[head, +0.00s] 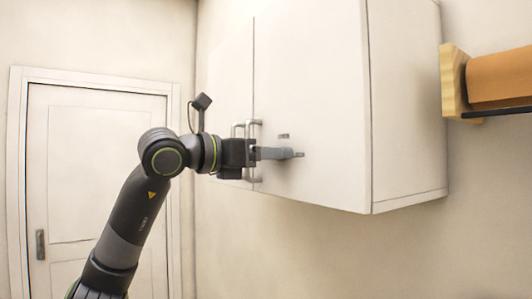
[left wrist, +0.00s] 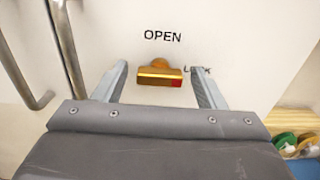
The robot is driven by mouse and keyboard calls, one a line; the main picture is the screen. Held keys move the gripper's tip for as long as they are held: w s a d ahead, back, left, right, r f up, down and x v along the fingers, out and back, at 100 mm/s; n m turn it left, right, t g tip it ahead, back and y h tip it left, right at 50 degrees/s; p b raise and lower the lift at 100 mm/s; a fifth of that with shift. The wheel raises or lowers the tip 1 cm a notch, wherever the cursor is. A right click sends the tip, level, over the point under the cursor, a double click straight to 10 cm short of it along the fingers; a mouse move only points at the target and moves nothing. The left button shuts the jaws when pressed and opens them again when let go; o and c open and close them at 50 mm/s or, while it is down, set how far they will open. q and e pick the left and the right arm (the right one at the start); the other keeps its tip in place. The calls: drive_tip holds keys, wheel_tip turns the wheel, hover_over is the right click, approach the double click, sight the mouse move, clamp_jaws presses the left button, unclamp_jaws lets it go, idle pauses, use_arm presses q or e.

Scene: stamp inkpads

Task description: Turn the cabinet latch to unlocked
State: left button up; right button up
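The white cabinet (head: 310,90) hangs on the wall in the head view. Its brass latch (left wrist: 160,75) shows in the left wrist view, with a rounded top and a red patch at its right end. It lies level, below the word "OPEN" (left wrist: 162,37) on the door. A second dark marking (left wrist: 198,69) right of the latch is partly hidden by a finger. My left gripper (head: 284,153) is at the door front, open, its fingers on either side of the latch with gaps. In the head view the gripper hides the latch. My right gripper is out of view.
Metal door handles (left wrist: 72,55) stand left of the gripper, close to the left finger. A wooden shelf piece (head: 455,82) with an orange roll (head: 500,77) is on the wall at right. A white door (head: 95,165) is at left. Colored round items (left wrist: 285,143) sit at lower right.

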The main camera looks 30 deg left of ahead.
use_arm(q)
drive_tip(key=c, duration=0.9)
drive_tip(key=shift+n, duration=0.3)
drive_tip(key=shift+a+f+n+b, duration=0.1)
drive_tip(key=shift+n+b, duration=1.3)
drive_tip(key=shift+n, duration=2.9)
drive_tip(key=shift+a+f+n+b, duration=0.1)
drive_tip(key=shift+n+b, duration=1.3)
drive_tip(key=shift+n, duration=2.9)
drive_tip(key=shift+w, duration=0.1)
drive_tip(key=o, duration=1)
